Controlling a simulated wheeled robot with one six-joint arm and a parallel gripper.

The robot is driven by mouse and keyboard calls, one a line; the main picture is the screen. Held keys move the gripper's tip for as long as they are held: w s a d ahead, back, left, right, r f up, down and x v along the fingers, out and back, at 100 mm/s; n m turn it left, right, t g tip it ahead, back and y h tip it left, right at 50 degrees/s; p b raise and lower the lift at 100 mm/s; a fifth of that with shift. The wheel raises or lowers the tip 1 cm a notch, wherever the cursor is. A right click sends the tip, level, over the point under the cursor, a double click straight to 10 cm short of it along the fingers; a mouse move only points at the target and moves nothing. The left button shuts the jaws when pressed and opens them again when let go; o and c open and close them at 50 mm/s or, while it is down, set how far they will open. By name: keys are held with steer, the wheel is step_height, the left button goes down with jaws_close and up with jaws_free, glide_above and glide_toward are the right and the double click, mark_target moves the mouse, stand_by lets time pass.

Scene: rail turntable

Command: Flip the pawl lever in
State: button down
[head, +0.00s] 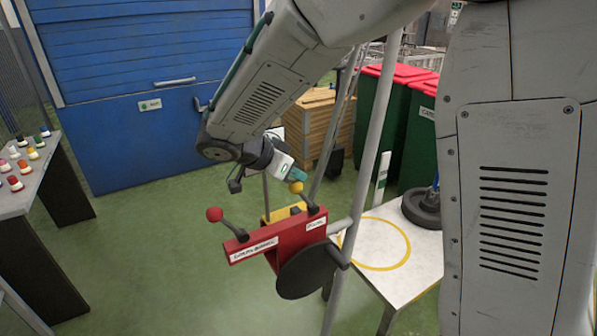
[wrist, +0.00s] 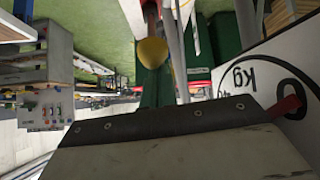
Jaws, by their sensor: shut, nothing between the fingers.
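The pawl lever (head: 307,198) is a short dark arm with a yellow ball knob, on the right end of a red housing (head: 290,236). A white label sits under it, too small to read surely. My gripper (head: 299,174) is shut and empty, its teal tips just above the yellow knob. In the wrist view the yellow knob (wrist: 152,52) appears right at the end of the narrow green fingers (wrist: 157,88). I cannot tell whether they touch. The lever's base is hidden there.
A second lever with a red knob (head: 214,214) stands at the housing's left end. A dark disc (head: 308,270) and grey posts are beside the housing. A white table (head: 415,262) is at right, a button console (head: 35,170) at left. Green floor lies open between.

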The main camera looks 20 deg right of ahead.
steer(key=shift+a+f, duration=0.15)
steer(key=shift+a, duration=0.05)
steer(key=shift+s+a, duration=0.1)
steer(key=v, duration=0.7)
steer(key=shift+r, duration=0.35)
